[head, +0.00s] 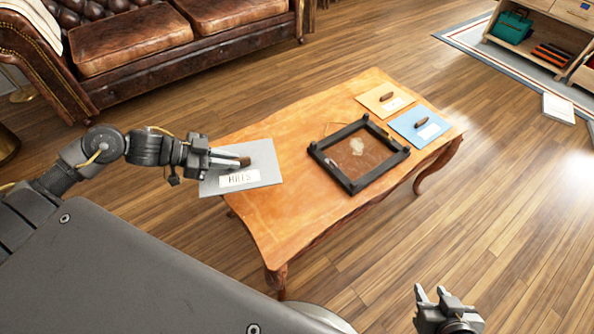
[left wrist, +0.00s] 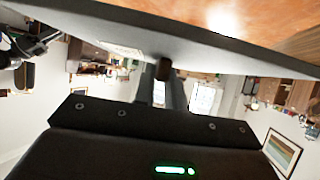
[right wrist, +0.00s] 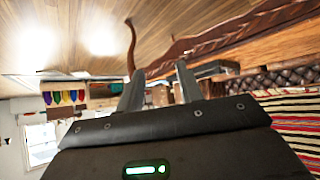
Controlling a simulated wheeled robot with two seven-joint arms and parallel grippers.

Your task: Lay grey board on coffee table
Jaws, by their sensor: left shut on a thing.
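The grey board (head: 262,160) has a white label reading "HILLS" and a brown handle (head: 245,161). It is at the left end of the coffee table (head: 262,217), partly over the table and partly past its left edge; I cannot tell whether it touches the top. My left gripper (head: 240,161) is shut on the board's handle. In the left wrist view the grey board (left wrist: 120,28) spans the top, with the dark handle (left wrist: 165,70) between the fingers. My right gripper (head: 433,296) is open and empty, low in front of the table's right side.
A black frame (head: 345,185) lies mid-table. An orange board (head: 372,101) and a blue board (head: 407,125), both with handles, lie at the far right end. A brown leather sofa (head: 130,40) stands behind. A white book-like thing (head: 558,108) is on the floor at right.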

